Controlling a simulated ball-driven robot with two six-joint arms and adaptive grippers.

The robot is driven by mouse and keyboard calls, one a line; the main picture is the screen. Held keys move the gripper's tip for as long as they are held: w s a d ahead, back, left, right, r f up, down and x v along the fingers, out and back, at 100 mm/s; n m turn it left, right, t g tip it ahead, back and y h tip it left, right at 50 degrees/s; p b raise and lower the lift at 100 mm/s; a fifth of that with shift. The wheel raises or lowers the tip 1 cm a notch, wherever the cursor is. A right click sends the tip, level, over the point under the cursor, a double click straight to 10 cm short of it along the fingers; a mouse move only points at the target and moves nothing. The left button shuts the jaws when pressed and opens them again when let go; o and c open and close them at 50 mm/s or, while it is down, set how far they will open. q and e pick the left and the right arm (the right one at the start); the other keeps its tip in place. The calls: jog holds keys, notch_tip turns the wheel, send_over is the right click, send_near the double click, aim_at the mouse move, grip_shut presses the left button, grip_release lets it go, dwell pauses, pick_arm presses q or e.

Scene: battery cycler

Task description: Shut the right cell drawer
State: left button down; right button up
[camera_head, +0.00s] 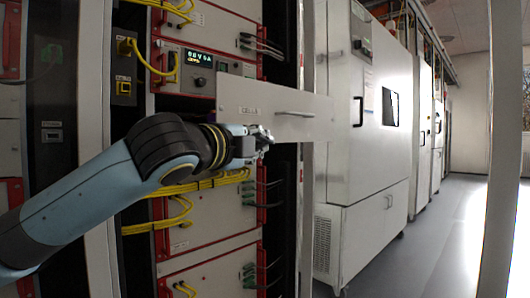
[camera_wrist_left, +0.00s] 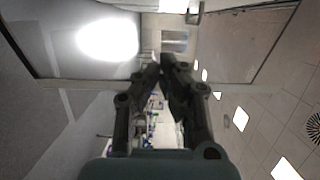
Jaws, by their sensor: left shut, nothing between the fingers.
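The cell drawer (camera_head: 270,108) has a pale grey front panel with a small label and a bar handle (camera_head: 295,114). It stands out from the rack in the head view, so it is open by some amount I cannot measure. My left gripper (camera_head: 264,140) is just below the drawer front in the picture; I cannot tell whether it touches the panel. Its dark fingers show in the left wrist view (camera_wrist_left: 166,66), with the tips together and nothing between them. My right gripper is in neither view.
A rack unit with a lit display (camera_head: 200,66) sits above and behind the drawer. Yellow cables (camera_head: 205,183) hang below, near my left arm. A tall white cabinet (camera_head: 350,140) stands to the right. The grey floor (camera_head: 445,235) of the aisle is clear.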

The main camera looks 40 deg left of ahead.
aim_at(246, 118)
pick_arm(q)
jog(key=w+a+b, duration=0.1)
jog(key=w+a, duration=0.4)
jog(key=w, duration=0.3)
jog(key=shift+w+a, duration=0.15)
jog(key=shift+w, duration=0.05)
dwell(0.3)
